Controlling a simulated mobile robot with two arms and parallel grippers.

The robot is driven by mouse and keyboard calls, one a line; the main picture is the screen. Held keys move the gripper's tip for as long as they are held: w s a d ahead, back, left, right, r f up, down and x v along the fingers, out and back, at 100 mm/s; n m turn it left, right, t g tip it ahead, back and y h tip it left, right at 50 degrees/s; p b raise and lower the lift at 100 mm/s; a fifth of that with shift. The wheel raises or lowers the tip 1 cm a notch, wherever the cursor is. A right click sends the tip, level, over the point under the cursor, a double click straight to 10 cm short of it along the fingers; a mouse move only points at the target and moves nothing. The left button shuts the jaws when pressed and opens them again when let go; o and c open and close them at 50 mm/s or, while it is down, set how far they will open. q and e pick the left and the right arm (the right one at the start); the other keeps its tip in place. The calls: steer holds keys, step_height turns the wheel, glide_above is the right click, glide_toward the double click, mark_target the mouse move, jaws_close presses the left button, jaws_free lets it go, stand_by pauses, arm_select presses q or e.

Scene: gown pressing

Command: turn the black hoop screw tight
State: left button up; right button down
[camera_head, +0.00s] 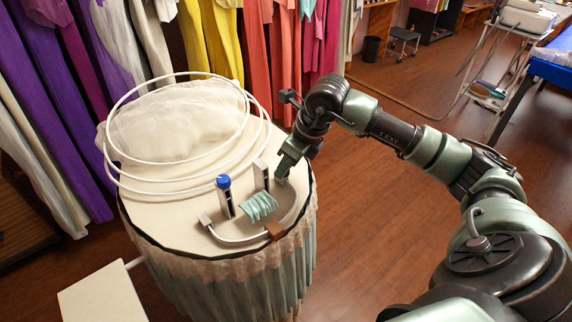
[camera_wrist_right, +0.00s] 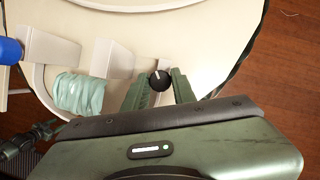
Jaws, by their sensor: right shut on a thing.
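The black hoop screw (camera_wrist_right: 160,84) is a small round black knob with a pale line on its face. It shows in the right wrist view between the two green fingers of my right gripper (camera_wrist_right: 161,78), which is shut on it. In the head view my right gripper (camera_head: 284,168) reaches down to the right side of the round table, and the knob is hidden there. White hoop rings (camera_head: 112,165) lie over the back of the table around a heap of sheer white cloth (camera_head: 175,125). My left gripper is not seen.
On the round table (camera_head: 165,225) stand a blue-topped post (camera_head: 226,200) and a pale upright block (camera_head: 261,174), with a pleated teal bundle (camera_head: 259,207) close by. A curved pale bar (camera_head: 240,240) with a brown block (camera_head: 275,231) runs along the front edge. Gowns hang behind.

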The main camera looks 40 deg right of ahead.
steer(key=m+h+b, duration=0.1)
steer(key=m, duration=0.2)
steer(key=shift+a+b, duration=0.1)
steer(key=shift+b, duration=0.3)
steer(key=m+h+b, duration=0.1)
steer(key=m, duration=0.3)
steer(key=shift+a+h, duration=0.1)
steer(key=shift+h, duration=0.3)
steer(key=m+h+b, duration=0.1)
steer(key=m, duration=0.2)
steer(key=shift+a, duration=0.1)
steer(key=shift+m+g+h+b, duration=0.45)
steer(key=shift+m+h, duration=0.15)
steer(key=shift+m, duration=1.1)
steer(key=c, duration=1.2)
jaws_free()
steer(key=shift+o, duration=0.2)
